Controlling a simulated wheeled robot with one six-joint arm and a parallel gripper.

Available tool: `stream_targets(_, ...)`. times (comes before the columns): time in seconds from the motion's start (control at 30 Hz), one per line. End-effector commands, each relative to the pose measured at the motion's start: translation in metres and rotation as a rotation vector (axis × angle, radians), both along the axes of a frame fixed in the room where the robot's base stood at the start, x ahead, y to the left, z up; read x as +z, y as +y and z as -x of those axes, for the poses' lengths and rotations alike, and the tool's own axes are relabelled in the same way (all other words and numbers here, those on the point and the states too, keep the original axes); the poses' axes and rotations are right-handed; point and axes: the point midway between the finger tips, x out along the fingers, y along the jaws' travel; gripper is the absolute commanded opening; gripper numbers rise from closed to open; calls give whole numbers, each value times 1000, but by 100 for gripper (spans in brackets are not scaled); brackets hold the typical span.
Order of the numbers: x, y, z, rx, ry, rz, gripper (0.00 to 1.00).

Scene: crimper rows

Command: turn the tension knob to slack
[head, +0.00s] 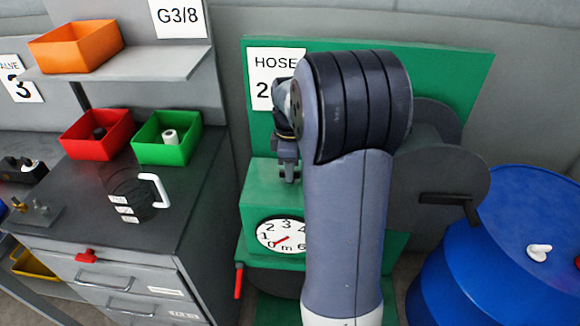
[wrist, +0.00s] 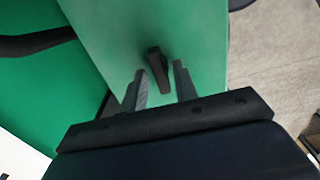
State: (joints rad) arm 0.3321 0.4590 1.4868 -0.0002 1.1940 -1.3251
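A dark bar-shaped knob (wrist: 160,76) stands out from a green face of the hose machine (wrist: 205,35) in the wrist view. I take it for the tension knob; its markings do not show. It lies slightly tilted between the two fingers of my gripper (wrist: 158,66). The fingers are apart, one on each side, with narrow gaps seeming to show; contact is unclear. In the head view my gripper (head: 289,177) points down at the top of the machine's green housing (head: 258,190), left of my arm. The knob is hidden there.
The machine's round gauge (head: 282,236) and red-handled lever (head: 239,280) are on its front. A dark disc with a crank (head: 440,180) is at right, beside a blue drum (head: 520,240). A workbench (head: 90,190) with red (head: 97,134) and green (head: 167,138) bins stands left.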

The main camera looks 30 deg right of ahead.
Motion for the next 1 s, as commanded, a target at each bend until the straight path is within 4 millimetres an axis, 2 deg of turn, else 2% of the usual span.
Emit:
stream_targets(0.3,0,0,0,-1,1,-1,35)
stream_targets(0.43,10,0,0,-1,-2,0,35)
stream_targets(0.8,81,0,0,-1,-4,1,35)
stream_targets(1.0,104,0,0,-1,-1,1,35)
